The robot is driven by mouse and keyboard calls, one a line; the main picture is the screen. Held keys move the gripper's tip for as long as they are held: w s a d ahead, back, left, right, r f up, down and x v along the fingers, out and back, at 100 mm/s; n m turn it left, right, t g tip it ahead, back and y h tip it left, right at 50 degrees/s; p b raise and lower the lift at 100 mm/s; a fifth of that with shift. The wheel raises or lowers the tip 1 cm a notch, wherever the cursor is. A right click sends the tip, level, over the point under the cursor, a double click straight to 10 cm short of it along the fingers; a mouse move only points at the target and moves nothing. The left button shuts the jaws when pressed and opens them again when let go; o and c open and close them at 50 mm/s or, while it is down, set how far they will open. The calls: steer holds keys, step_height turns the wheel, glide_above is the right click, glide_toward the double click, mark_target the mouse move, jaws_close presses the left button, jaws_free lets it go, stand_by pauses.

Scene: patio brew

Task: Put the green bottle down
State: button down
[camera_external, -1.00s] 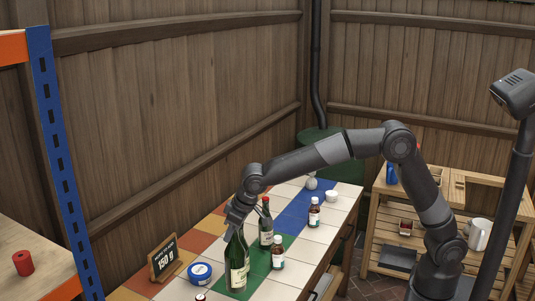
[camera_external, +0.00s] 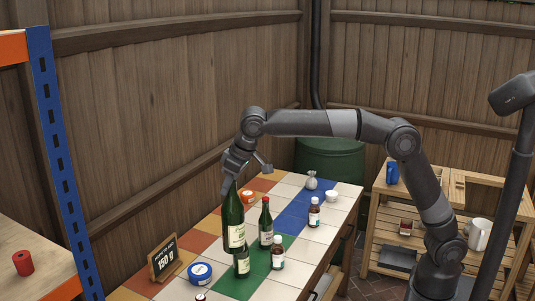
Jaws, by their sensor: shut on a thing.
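A tall green bottle (camera_external: 233,220) with a pale label hangs upright from my gripper (camera_external: 236,180), which is shut on its neck. Its base appears above the tiled table top. Whether the two touch cannot be told. Another dark green bottle with a red cap (camera_external: 265,225) stands just to the right.
On the tiled table (camera_external: 265,286) are a brown bottle (camera_external: 277,253), another brown bottle (camera_external: 314,213), a blue tin (camera_external: 200,272), a chalkboard sign (camera_external: 163,258), an orange-labelled jar (camera_external: 248,197), a white cup (camera_external: 331,196) and a pale pouch (camera_external: 311,181).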

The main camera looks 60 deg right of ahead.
steer(key=shift+r, duration=2.7)
steer(key=w+d+m+h, duration=0.15)
steer(key=w+d, duration=0.25)
steer(key=d, duration=0.8)
steer(key=w+d+m, duration=0.3)
steer(key=w+d, duration=0.1)
steer(key=d, duration=0.7)
steer(key=s+d+m+h, duration=0.2)
steer(key=d+m, duration=0.2)
steer(key=d, duration=2.4)
step_height(320, 180, down, 28)
steer(key=shift+w+a+g, duration=0.2)
steer(key=shift+g, duration=0.1)
steer(key=shift+f, duration=0.1)
steer(key=c, duration=1.1)
jaws_free()
steer(key=shift+f, duration=0.1)
steer(key=shift+c, duration=0.2)
